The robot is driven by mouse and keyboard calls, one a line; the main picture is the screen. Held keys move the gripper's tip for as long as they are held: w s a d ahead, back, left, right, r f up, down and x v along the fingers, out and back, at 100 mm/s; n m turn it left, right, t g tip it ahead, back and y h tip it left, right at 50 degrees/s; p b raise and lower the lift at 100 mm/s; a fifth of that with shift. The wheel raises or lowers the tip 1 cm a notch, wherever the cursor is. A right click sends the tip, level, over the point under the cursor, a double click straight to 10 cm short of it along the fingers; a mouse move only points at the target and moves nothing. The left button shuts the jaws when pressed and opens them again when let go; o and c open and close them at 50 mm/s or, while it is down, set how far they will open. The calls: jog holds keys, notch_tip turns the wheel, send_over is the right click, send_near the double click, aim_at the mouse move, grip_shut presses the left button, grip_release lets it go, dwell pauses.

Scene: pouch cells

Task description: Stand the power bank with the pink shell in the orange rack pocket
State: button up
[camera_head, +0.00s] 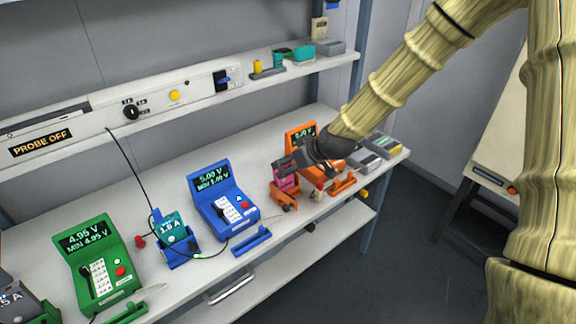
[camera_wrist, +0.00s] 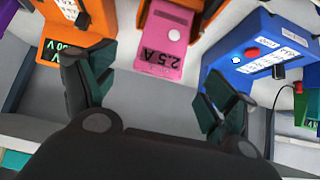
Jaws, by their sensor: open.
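The power bank with the pink shell (camera_head: 287,182) is upright at the orange rack (camera_head: 284,200), in front of the orange meter. In the wrist view the pink power bank (camera_wrist: 166,38) shows its 2.5 A label upside down, with orange rack parts (camera_wrist: 207,6) around its far end. Its base is hidden, so how deep it sits cannot be told. My gripper (camera_head: 284,164) is beside its top in the head view. In the wrist view my gripper (camera_wrist: 152,82) is open, with one finger to each side and a visible gap from the pink shell.
An orange meter (camera_head: 300,135) stands behind, and an orange lever block (camera_head: 343,184) lies to the right. A blue meter (camera_head: 224,199) and a blue rack with a teal power bank (camera_head: 172,226) stand left. Grey battery-like blocks (camera_head: 381,147) are at the right end.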

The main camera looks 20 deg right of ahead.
jog(key=shift+v, duration=2.65)
